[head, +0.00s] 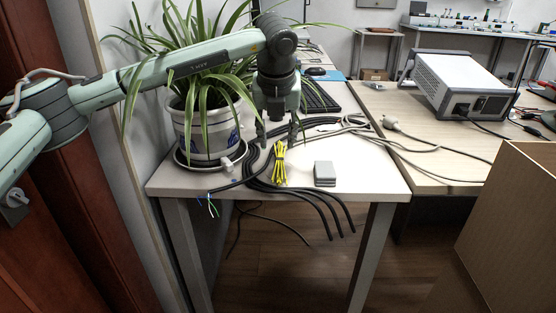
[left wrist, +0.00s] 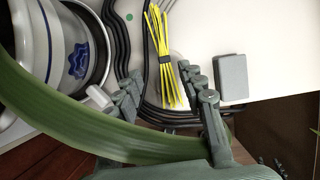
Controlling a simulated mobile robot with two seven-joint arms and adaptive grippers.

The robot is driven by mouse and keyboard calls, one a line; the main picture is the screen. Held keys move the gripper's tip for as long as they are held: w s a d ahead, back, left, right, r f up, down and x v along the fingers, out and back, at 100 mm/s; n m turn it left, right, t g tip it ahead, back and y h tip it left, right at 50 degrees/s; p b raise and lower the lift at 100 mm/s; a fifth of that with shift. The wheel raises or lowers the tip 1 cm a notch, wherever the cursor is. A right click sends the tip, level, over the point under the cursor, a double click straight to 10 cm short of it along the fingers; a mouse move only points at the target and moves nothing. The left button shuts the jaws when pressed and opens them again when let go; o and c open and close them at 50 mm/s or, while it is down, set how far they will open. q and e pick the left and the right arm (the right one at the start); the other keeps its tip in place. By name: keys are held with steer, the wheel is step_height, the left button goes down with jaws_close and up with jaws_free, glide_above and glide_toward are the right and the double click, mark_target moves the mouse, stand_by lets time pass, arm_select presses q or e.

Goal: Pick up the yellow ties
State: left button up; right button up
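The yellow ties (head: 279,165) are a narrow bundle standing out on the white table, close to black cables. In the left wrist view the bundle (left wrist: 163,55) has a dark band around its middle and fans out at one end. My left gripper (head: 279,138) points down just above and behind the bundle in the head view. A long green leaf crosses the left wrist view in front of the gripper. My right gripper is not in view.
A potted plant (head: 205,130) stands left of the gripper, its leaves hanging near my arm. A small grey box (head: 324,174) lies right of the ties. Black cables (head: 320,205) hang over the front table edge. A keyboard (head: 318,98) lies behind.

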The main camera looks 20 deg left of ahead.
mark_target(280, 158)
arm_select(q)
steer(key=x, duration=0.6)
steer(key=shift+w+d+f+p, duration=0.15)
steer(key=shift+d+f+p, duration=0.1)
steer(key=shift+d+p, duration=0.1)
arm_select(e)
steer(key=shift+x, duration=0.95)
arm_select(q)
steer(key=shift+c, duration=0.3)
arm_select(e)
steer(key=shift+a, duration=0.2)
arm_select(q)
jaws_close()
